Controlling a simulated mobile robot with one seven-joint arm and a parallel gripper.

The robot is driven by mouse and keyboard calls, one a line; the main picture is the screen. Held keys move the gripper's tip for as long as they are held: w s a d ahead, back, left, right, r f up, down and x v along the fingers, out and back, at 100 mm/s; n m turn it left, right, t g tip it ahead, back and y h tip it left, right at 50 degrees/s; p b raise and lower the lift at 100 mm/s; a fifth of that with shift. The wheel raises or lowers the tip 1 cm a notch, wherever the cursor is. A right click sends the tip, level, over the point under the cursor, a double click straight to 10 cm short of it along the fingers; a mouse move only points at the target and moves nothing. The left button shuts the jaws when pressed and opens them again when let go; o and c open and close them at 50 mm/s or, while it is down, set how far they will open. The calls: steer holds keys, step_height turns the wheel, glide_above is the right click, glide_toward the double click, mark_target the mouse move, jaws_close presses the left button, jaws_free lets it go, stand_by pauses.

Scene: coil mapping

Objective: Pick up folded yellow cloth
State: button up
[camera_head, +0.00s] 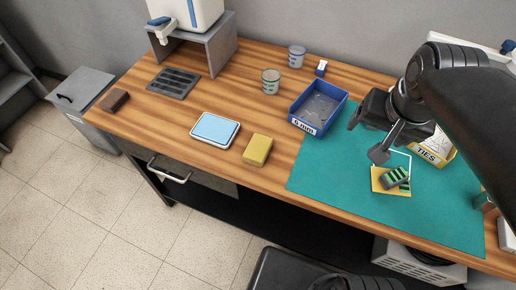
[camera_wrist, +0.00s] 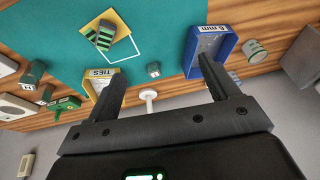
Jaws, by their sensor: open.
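The folded yellow cloth (camera_head: 257,150) looks like a thick yellow block. It lies on the bare wood left of the green mat, near the table's front edge, in the head view. It does not show in the wrist view. My gripper (camera_head: 366,140) is open and empty above the green mat, to the right of the cloth and well apart from it. In the wrist view its two fingers (camera_wrist: 162,68) stand wide apart with nothing between them.
A light-blue pad (camera_head: 215,129) lies left of the cloth. A striped green-black item (camera_head: 394,178) rests on a flat yellow square (camera_head: 405,193). A TIES box (camera_head: 431,152) stands right.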

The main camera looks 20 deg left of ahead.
steer(key=w+a+f+g, duration=0.2)
steer(key=w+a+f, duration=0.1)
steer(key=a, duration=0.6)
steer(key=g, duration=0.2)
glide_above(258, 147)
steer(key=shift+h, duration=0.4)
steer(key=f, duration=1.2)
steer(key=shift+d, duration=0.2)
steer(key=shift+a+f, duration=0.2)
steer(key=shift+f, duration=2.95)
steer(key=shift+c, duration=0.2)
steer(key=c, duration=1)
steer(key=shift+r, duration=0.1)
